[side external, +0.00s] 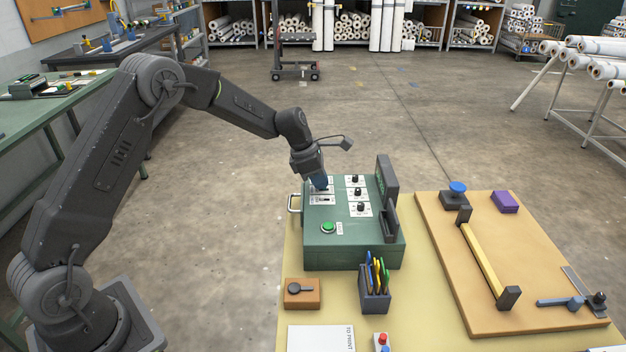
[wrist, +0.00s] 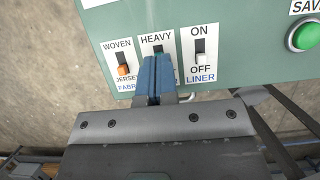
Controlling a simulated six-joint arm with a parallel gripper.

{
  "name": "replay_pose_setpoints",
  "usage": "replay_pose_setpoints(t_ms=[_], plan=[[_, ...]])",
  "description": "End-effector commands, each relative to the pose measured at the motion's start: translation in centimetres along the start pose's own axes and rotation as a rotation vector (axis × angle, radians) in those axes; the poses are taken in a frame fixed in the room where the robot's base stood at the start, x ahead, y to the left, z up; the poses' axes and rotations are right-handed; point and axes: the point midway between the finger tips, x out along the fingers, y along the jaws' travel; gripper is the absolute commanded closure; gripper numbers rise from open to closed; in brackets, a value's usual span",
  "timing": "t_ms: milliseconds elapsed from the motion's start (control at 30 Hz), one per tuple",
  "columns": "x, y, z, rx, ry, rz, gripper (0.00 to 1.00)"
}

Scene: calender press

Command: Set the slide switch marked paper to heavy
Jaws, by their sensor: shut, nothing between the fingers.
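The green control box (side external: 330,245) stands on the table in the side view. In the wrist view, a slide switch with the label HEAVY (wrist: 156,40) at its top sits between two other slide switches. My gripper (wrist: 155,62) is shut and empty, its blue fingers over the lower part of that switch. They hide its knob and the lower label, so I cannot tell its position or whether they touch it. In the side view my gripper (side external: 320,188) is down at the box's upper left.
The fabric switch (wrist: 123,70) is left of my fingers, its orange knob at JERSEY. The liner switch (wrist: 200,58) is right, its white knob at OFF. A green button (wrist: 304,37), several dials (side external: 358,193), a pen holder (side external: 375,303) and a tan board (side external: 440,240) are nearby.

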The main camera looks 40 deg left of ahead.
Motion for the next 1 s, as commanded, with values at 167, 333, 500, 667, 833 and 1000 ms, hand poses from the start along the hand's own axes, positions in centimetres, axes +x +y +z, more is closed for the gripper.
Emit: replay_pose_setpoints(t_ms=[167,333,500,667,833,1000], plan=[[0.0,0.0,-0.1,-0.001,0.001,-0.001,1.0],[-0.2,0.0,-0.6,-0.004,0.001,-0.001,1.0],[-1.2,0.0,-3.0,-0.007,0.002,-0.001,1.0],[-4.4,0.1,-3.8,0.0,-0.002,0.005,1.0],[-8.0,0.1,-3.8,-0.002,-0.001,0.002,1.0],[-10.4,0.1,-3.8,0.0,0.0,0.001,1.0]])
